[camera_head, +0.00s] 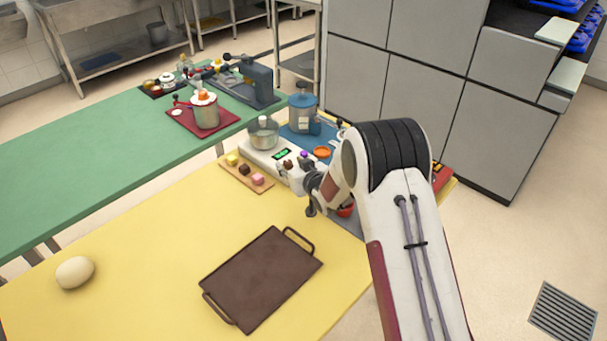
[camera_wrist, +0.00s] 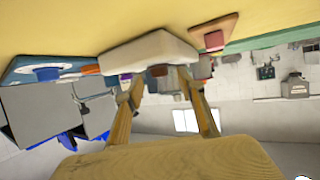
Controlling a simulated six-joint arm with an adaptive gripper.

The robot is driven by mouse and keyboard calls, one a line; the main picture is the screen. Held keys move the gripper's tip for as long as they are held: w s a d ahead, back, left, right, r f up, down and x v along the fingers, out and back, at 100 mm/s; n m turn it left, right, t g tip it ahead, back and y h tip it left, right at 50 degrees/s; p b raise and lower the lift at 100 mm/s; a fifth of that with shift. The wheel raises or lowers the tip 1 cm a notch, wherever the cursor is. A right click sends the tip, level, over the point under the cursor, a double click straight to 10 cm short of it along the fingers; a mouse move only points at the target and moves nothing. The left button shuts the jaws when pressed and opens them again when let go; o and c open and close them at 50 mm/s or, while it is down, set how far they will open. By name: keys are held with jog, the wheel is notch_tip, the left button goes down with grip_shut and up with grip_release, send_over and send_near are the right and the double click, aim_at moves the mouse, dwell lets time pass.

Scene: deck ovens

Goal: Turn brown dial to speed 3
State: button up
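A white appliance (camera_head: 262,158) with a green display stands on the yellow table, a metal pot (camera_head: 263,134) on top. On its front are a brown dial (camera_head: 288,164) and a purple dial (camera_head: 304,154). The wrist view is upside down; there the appliance (camera_wrist: 150,50) hangs at the top, with the purple dial (camera_wrist: 125,77) left and the brown dial (camera_wrist: 158,70) more central. My gripper (camera_wrist: 161,84) is open, its tan fingers apart on either side of the brown dial in the picture. I cannot tell whether they touch it. The dial's setting is not readable.
A wooden board (camera_head: 246,175) with small coloured cubes lies left of the appliance. A brown tray (camera_head: 262,279) and a dough ball (camera_head: 74,271) lie in front. A blue-lidded canister (camera_head: 302,112) stands behind. The yellow table between dough and tray is clear.

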jog(key=v, duration=1)
jog(key=shift+d+f, duration=0.1)
dwell(0.4)
jog(key=shift+w+d+f+n, duration=0.3)
jog(key=shift+w+d+f, duration=0.55)
jog(key=shift+w, duration=0.25)
jog(key=shift+w+y, duration=0.3)
jog(key=shift+w, duration=0.05)
jog(key=shift+w+a+f+n+g+y, duration=0.1)
jog(key=shift+w+a+n+g+y, duration=0.25)
jog(key=shift+w+n+y, duration=0.2)
jog(key=shift+w+a+n+y, duration=0.15)
jog(key=shift+a+n+y, duration=0.1)
jog(key=shift+a, duration=0.35)
jog(key=shift+w+a, duration=0.1)
